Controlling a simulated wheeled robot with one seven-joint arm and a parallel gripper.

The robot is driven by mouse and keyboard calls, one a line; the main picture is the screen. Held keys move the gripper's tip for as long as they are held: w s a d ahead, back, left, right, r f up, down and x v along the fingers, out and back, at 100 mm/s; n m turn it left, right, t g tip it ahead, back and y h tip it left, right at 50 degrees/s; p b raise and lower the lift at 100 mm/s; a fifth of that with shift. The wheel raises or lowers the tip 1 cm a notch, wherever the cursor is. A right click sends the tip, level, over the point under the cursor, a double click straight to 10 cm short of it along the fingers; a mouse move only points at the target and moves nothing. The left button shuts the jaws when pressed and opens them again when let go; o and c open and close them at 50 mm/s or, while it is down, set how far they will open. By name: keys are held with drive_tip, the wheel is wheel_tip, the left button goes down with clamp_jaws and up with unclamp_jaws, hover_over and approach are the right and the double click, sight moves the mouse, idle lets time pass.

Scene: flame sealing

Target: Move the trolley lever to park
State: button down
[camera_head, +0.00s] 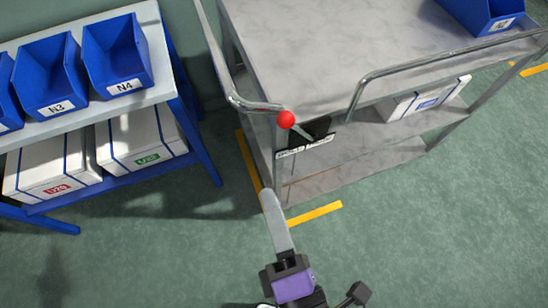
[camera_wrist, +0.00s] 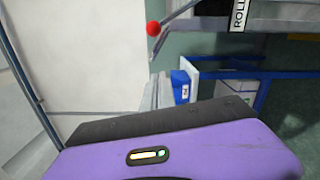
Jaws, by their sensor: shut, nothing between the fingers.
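The trolley (camera_head: 300,50) is a grey metal cart standing right of centre. Its lever ends in a red ball (camera_head: 286,119) at the near left corner, and a short metal rod runs from the ball to a dark mount. A label plate (camera_head: 305,147) sits below; its words are too small to read here. The ball (camera_wrist: 153,28) also shows at the top of the wrist view, left of a label (camera_wrist: 238,14) beginning "ROLL". My gripper (camera_head: 268,194) is shut and empty, below the ball and apart from it. Its grey fingers (camera_wrist: 157,92) point towards the ball in the wrist view.
A tubular handrail (camera_head: 400,73) runs along the trolley's edge, with a gap around the lever. A blue-framed rack (camera_head: 190,125) with blue bins and white boxes stands at left. Yellow floor marks (camera_head: 315,213) lie by the trolley. The green floor between rack and trolley is clear.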

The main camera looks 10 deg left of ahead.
drive_tip(key=w+a+p, duration=0.2)
drive_tip(key=w+p, duration=0.2)
drive_tip(key=w, duration=0.7)
drive_tip(key=shift+r+p, duration=0.4)
drive_tip(key=shift+r, duration=0.05)
drive_tip(key=shift+r, duration=0.15)
